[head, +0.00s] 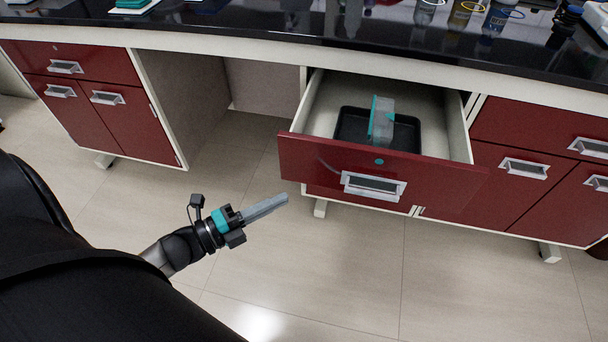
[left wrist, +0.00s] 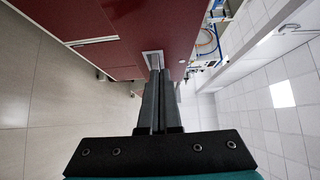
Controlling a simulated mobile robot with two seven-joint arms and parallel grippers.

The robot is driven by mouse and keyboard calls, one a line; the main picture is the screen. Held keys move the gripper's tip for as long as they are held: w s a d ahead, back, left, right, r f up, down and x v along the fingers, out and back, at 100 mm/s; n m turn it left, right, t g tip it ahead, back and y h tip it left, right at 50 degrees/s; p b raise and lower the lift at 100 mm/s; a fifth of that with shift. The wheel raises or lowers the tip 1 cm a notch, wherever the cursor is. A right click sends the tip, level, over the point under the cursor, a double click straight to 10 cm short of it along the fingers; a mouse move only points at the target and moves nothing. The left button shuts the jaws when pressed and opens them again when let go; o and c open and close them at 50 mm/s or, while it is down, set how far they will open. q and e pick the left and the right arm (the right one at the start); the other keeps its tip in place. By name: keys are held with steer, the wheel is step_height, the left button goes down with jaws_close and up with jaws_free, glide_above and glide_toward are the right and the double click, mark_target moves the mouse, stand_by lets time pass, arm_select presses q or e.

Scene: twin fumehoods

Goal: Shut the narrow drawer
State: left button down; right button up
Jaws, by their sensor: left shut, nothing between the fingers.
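The drawer (head: 330,160) under the bench stands pulled out, its red front facing me, with a silver handle (head: 373,186) in the middle. Inside it lies a black tray (head: 350,125) with a clear and teal object (head: 381,122) in it. My left gripper (head: 284,199) is shut and empty. In the head view it shows to the left of the handle and below the drawer front's left corner, apart from the front. The left wrist view shows its two fingers (left wrist: 159,75) together, with red cabinet fronts (left wrist: 155,30) beyond. My right gripper is not in view.
The dark benchtop (head: 270,25) above holds bottles (head: 497,18) and other items at the right. Red cabinets (head: 97,95) stand at the left, others (head: 530,170) at the right. An open knee space (head: 190,95) lies between. The floor (head: 330,280) in front is clear.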

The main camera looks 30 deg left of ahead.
mark_target(319, 167)
arm_select(q)
steer(key=shift+w+d+b, duration=0.3)
steer(key=shift+w+b, duration=0.1)
steer(key=shift+w, duration=1.1)
steer(key=shift+w+d+b, duration=0.25)
steer(key=shift+w+b, duration=0.1)
steer(key=shift+w, duration=1.15)
steer(key=shift+w+d+b, duration=0.3)
steer(key=shift+w+b, duration=0.1)
steer(key=shift+w, duration=1.1)
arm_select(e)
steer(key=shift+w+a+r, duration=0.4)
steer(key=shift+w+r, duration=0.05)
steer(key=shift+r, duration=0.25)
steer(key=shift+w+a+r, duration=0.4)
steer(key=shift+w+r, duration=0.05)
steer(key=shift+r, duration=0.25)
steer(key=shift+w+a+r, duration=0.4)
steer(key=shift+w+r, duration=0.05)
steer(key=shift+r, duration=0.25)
arm_select(q)
steer(key=shift+w, duration=0.1)
